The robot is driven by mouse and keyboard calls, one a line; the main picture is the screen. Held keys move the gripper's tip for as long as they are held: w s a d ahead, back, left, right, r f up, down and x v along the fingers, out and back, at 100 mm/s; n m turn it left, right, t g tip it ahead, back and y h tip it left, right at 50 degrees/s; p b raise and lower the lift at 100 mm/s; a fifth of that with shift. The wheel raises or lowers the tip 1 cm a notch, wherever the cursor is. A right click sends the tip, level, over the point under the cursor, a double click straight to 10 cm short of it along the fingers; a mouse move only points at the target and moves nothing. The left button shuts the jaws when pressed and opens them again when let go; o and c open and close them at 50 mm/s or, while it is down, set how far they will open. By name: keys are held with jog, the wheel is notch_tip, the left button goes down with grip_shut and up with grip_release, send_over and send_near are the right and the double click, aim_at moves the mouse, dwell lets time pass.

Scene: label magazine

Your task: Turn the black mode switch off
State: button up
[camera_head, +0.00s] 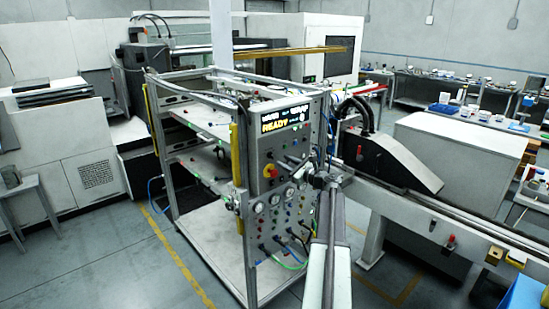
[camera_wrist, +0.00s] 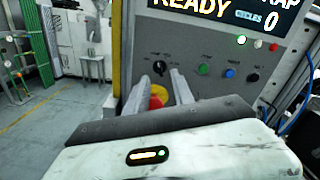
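The black mode switch (camera_wrist: 160,67) is a small round knob with pale marks around it on the grey control panel (camera_wrist: 215,52). In the wrist view it stands just beyond and above my gripper (camera_wrist: 158,80). The two fingers are apart with nothing held between them, and I see no contact with the switch. In the head view my gripper (camera_head: 292,164) is in front of the panel (camera_head: 286,203); the switch is too small there to make out surely which way it points.
A red emergency stop on a yellow base (camera_wrist: 158,96) shows between my fingers, below the switch. Green (camera_wrist: 204,69) and blue (camera_wrist: 230,73) buttons sit to the right. The display (camera_head: 285,119) above reads READY. Hoses and gauges crowd the lower panel.

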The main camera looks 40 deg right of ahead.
aim_at(272, 156)
jog(key=w, duration=0.6)
jog(key=shift+w+d, duration=0.2)
jog(key=shift+w, duration=0.1)
grip_shut()
jog(key=shift+n, duration=0.3)
jog(key=n, duration=0.4)
jog(key=shift+a+f, duration=0.15)
jog(key=shift+n, duration=2.1)
jog(key=shift+f, duration=0.1)
grip_release()
